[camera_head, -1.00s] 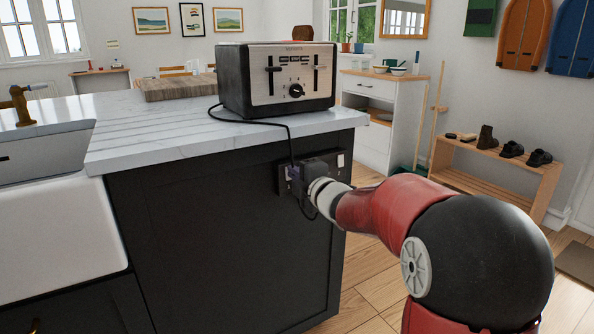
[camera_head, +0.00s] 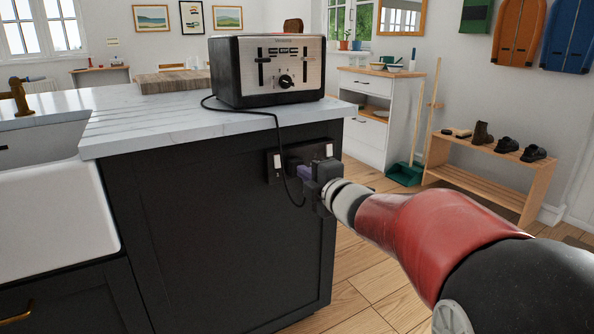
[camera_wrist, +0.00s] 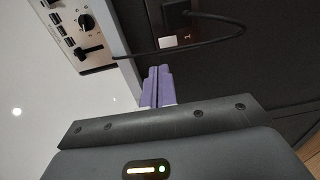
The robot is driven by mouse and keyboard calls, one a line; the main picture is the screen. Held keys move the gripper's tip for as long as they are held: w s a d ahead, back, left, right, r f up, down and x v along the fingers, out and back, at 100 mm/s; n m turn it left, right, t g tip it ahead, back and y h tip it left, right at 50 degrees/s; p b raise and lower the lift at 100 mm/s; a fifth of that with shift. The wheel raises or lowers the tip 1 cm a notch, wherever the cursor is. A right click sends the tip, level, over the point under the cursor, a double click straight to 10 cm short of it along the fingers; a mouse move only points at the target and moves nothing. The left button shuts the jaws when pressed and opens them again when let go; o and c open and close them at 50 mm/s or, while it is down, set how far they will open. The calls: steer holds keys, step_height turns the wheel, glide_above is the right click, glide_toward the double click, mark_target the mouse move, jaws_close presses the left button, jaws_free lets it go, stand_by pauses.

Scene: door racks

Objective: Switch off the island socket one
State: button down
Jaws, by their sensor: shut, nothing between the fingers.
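The island socket (camera_head: 271,177) is a dark double plate on the island's end panel, under the worktop. A white switch (camera_head: 277,160) shows at its left end and another (camera_head: 329,150) at its right. A black plug with the toaster's cable (camera_wrist: 205,14) sits in it. In the wrist view a white switch (camera_wrist: 167,41) lies beside the plug, just beyond my fingertips. My gripper (camera_wrist: 158,70) has purple fingers closed together and empty. In the head view my gripper (camera_head: 303,172) is in front of the socket's lower middle and hides part of it. Contact cannot be told.
A toaster (camera_head: 268,75) stands on the white worktop (camera_head: 180,125) above the socket; its cable (camera_head: 240,111) hangs over the edge near my fingers. A white sink (camera_head: 60,210) is at left. Open wooden floor (camera_head: 360,290) lies right of the island, with a shoe rack (camera_head: 480,190) beyond.

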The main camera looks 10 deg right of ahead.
steer(key=shift+v, duration=1.65)
steer(key=shift+r, duration=0.1)
steer(key=s+d+f+m+g+h, duration=0.35)
steer(key=s+m+h, duration=0.55)
steer(key=m, duration=0.4)
steer(key=s+a+f+m+g+y, duration=0.1)
steer(key=s+f+m+g, duration=0.3)
steer(key=s, duration=0.6)
steer(key=s+a+f+m+g+y, duration=0.2)
steer(key=s+f, duration=0.4)
steer(key=s, duration=0.4)
steer(key=a+m+g, duration=0.1)
steer(key=a+m, duration=0.1)
steer(key=shift+a+f+m+g, duration=0.2)
steer(key=shift+f+m+g, duration=0.1)
steer(key=shift+f+g, duration=0.05)
